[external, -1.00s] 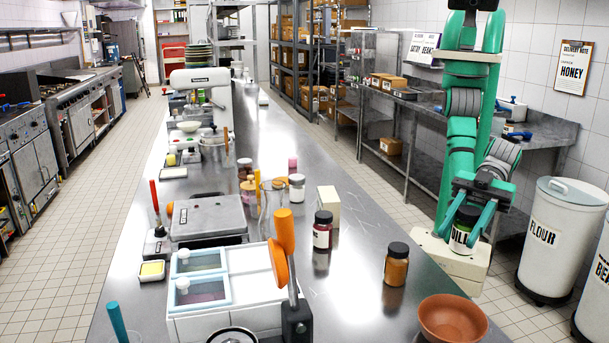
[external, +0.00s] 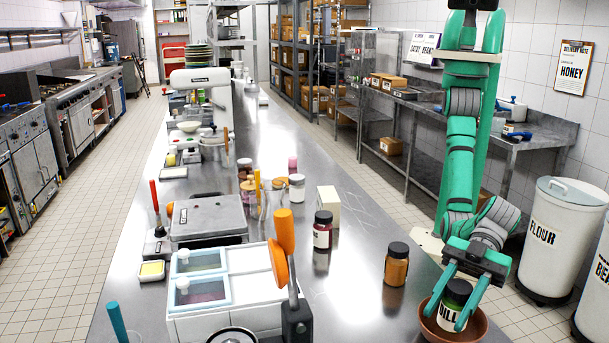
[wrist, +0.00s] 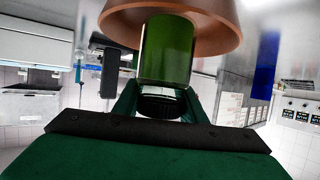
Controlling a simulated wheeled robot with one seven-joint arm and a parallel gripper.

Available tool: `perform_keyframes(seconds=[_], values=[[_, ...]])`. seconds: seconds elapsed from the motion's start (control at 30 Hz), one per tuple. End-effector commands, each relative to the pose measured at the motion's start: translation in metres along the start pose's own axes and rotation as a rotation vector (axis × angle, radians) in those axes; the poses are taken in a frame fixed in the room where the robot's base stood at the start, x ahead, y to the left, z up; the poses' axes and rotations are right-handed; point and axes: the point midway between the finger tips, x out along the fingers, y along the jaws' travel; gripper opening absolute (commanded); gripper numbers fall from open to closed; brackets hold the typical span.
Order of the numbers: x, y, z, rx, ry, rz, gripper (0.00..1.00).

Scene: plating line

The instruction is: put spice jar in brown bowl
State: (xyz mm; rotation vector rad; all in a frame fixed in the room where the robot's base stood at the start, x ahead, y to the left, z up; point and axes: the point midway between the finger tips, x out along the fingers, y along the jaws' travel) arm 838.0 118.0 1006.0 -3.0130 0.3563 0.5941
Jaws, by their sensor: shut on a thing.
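The spice jar (external: 453,306) has a black lid, green contents and a white label. My gripper (external: 464,292) is shut on it, with a finger on each side. The jar is upright, its lower part inside the brown bowl (external: 483,326) at the table's front right. Whether its base touches the bowl's bottom is hidden. In the wrist view the green jar (wrist: 167,50) sits between my fingers (wrist: 160,100), with its black lid nearest me and the bowl (wrist: 222,22) around its far end.
A jar with orange contents (external: 396,266) stands on the steel table left of the bowl. A dark-lidded red jar (external: 322,232) and a cream box (external: 329,203) stand farther back. A white container with lidded bins (external: 245,290) fills the front left.

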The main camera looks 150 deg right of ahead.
Motion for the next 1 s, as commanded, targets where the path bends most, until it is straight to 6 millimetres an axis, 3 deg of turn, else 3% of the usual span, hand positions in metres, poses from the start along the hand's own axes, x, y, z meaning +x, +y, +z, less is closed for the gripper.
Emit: perform_keyframes(seconds=[0.13, 0.53, 0.57, 0.63, 1.0], values=[[0.007, 0.001, 0.02, -0.002, -0.002, 0.001, 0.0], [0.009, 0.0, 0.025, -0.001, 0.0, -0.001, 0.0], [0.01, 0.0, 0.025, -0.001, -0.001, 0.0, 0.4], [0.009, 0.0, 0.025, -0.001, -0.001, 0.0, 0.56], [0.008, 0.0, 0.021, 0.0, 0.0, 0.0, 0.56]])
